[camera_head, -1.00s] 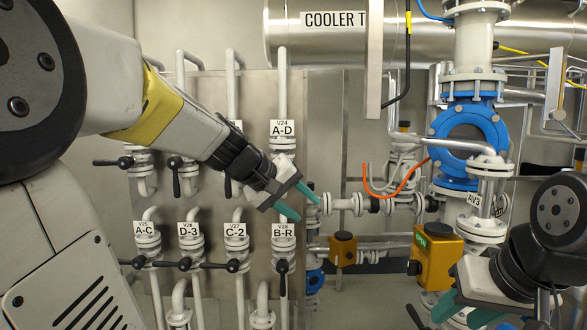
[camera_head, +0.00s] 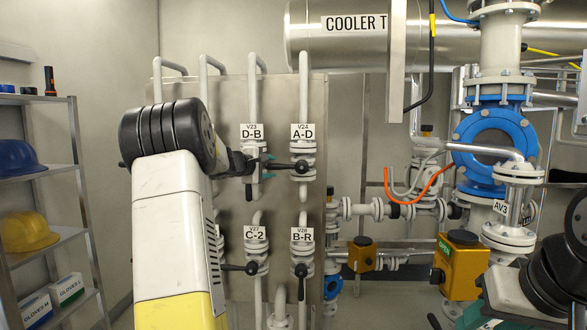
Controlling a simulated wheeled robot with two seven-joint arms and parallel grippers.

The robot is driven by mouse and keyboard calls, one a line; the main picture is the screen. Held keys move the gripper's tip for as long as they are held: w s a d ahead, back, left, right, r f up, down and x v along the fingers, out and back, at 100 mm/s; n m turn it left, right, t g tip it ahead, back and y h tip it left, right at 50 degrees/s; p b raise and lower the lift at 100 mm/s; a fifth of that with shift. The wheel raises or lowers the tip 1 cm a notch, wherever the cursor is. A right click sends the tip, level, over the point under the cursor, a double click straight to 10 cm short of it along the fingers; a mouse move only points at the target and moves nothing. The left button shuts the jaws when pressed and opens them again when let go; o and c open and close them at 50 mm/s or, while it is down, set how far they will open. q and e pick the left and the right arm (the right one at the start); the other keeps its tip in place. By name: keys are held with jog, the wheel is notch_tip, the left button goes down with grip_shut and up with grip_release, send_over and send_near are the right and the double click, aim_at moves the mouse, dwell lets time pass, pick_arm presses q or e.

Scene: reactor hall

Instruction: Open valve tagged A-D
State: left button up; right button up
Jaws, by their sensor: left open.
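The valve tagged A-D (camera_head: 302,150) is a white flanged valve on a vertical pipe, under its tag (camera_head: 302,132), right of the middle row. Its black lever (camera_head: 284,167) points left, about level. My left gripper (camera_head: 267,167) is just left of this valve, at the lever's free end. Its teal fingers are apart, one above and one below the lever tip's height. I cannot tell whether they touch the lever. My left arm hides the gripper's back part. My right gripper (camera_head: 481,319) shows only partly at the lower right, far from the valve.
Valve D-B (camera_head: 251,132) is close left, partly behind my gripper. Valves C-2 (camera_head: 255,234) and B-R (camera_head: 301,237) are below. A shelf (camera_head: 45,175) with helmets stands left. An orange hose (camera_head: 420,187) and yellow valve box (camera_head: 461,266) are right.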

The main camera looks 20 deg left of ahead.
aim_at(273, 167)
pick_arm(q)
jog(key=shift+x, duration=1.55)
grip_shut()
jog(key=shift+f, duration=0.1)
